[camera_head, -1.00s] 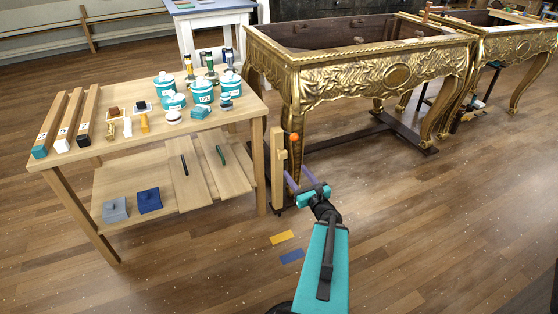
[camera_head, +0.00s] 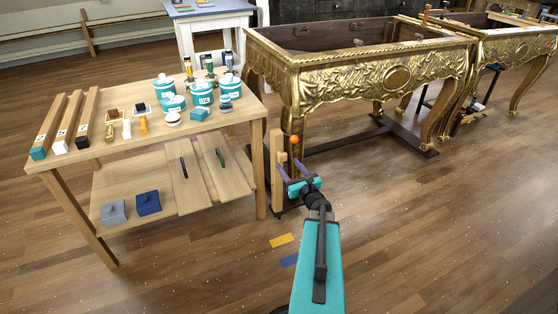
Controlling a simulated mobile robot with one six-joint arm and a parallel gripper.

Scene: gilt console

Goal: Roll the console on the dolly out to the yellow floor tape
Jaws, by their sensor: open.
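The gilt console (camera_head: 385,76) stands at the upper middle with its carved gold front and open dark top. The dark dolly (camera_head: 424,148) shows as low beams under its legs. A small orange ball (camera_head: 294,139) sits just above the fingers. I cannot tell whether the fingers touch anything.
A wooden workbench (camera_head: 235,110) with teal jars, blocks and tools stands close to the left of the upright. A second gilt console (camera_head: 518,45) stands at the upper right. The floor at lower right is clear.

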